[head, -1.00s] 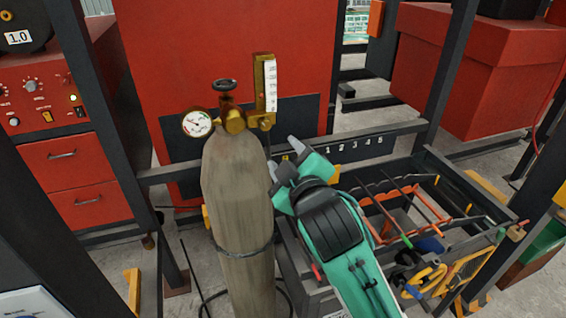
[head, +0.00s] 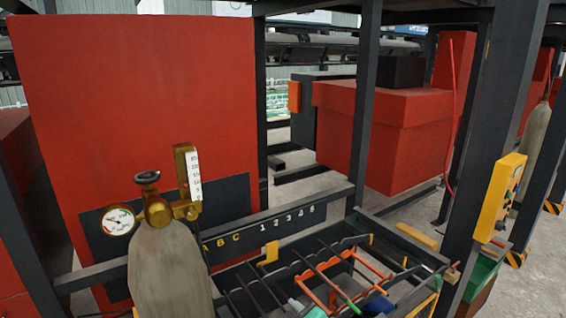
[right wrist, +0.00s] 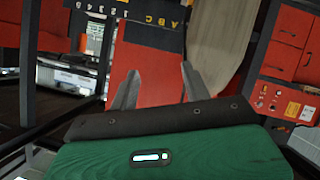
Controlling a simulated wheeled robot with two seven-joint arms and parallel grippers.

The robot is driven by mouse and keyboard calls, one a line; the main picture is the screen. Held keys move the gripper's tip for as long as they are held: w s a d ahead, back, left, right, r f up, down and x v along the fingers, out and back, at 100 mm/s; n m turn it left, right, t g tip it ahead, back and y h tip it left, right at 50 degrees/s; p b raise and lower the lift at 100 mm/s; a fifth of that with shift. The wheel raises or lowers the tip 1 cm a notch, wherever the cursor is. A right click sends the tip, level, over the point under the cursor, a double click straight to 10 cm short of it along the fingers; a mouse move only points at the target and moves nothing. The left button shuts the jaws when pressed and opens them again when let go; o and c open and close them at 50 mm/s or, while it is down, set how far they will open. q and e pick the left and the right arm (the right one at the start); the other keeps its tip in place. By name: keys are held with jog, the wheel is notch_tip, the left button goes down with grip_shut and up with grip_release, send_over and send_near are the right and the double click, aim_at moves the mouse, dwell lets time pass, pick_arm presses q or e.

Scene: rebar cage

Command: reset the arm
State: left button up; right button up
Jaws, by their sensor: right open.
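My right gripper shows in the right wrist view (right wrist: 160,82) with its two grey fingers spread apart and nothing between them. Its green and black body fills the bottom of that view. In the head view only a small pale and teal part of it shows at the bottom edge, in front of the rack of rods. My left gripper is in neither view.
A gas cylinder (head: 170,270) with a brass gauge (head: 119,220) stands at lower left. Dark posts (head: 365,110) and red cabinets (head: 135,110) stand around.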

jog(key=s+d+f+m+g+h, duration=0.3)
jog(key=s+d+f+m+g, duration=0.1)
jog(key=s+d+f, duration=0.8)
jog(key=s+d+f+m+g+h, duration=0.2)
jog(key=s+d+f+m+g, duration=0.2)
jog(key=s+d+f, duration=0.7)
notch_tip(320, 180, down, 33)
jog(key=s+g+b, duration=0.2)
jog(key=s+b, duration=0.1)
jog(key=b, duration=0.4)
jog(key=s+d+f+b, duration=0.2)
jog(key=s+f, duration=0.7)
jog(key=f, duration=0.4)
jog(key=s+d+f+b, duration=0.1)
jog(key=s+f+b, duration=0.2)
jog(key=s+f, duration=0.7)
notch_tip(320, 180, down, 4)
jog(key=shift+d+g, duration=0.4)
jog(key=shift+n, duration=0.3)
